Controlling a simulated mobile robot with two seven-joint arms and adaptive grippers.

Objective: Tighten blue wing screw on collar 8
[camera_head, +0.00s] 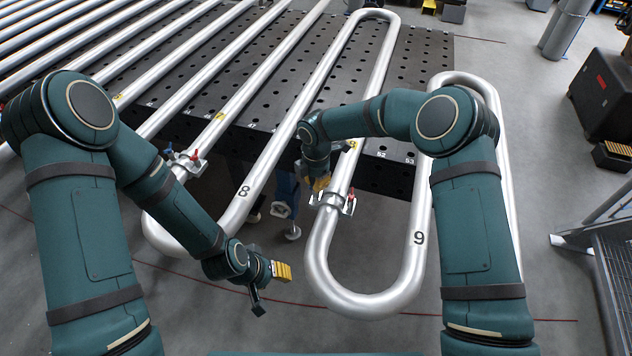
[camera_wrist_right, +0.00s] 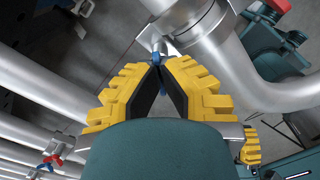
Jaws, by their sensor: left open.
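A metal collar (camera_head: 331,200) sits around the left leg of the tube bend marked 9, with a red wing screw (camera_head: 350,203) on its right. My right gripper (camera_head: 319,183) is at this collar's left end; in the right wrist view its fingertips (camera_wrist_right: 158,66) close around the blue wing screw (camera_wrist_right: 156,50). Another collar (camera_head: 187,162), with blue and red wing screws, is on the left leg of the bend marked 8. No number is readable on either collar. My left gripper (camera_head: 270,284) is open and empty, low between the two bends.
A dark perforated table (camera_head: 415,60) lies behind the bends, carrying several silver tubes. The number 9 bend (camera_head: 370,303) curves close below my right gripper. Free floor (camera_head: 200,315) lies below my left gripper. A black case (camera_head: 605,95) stands far right.

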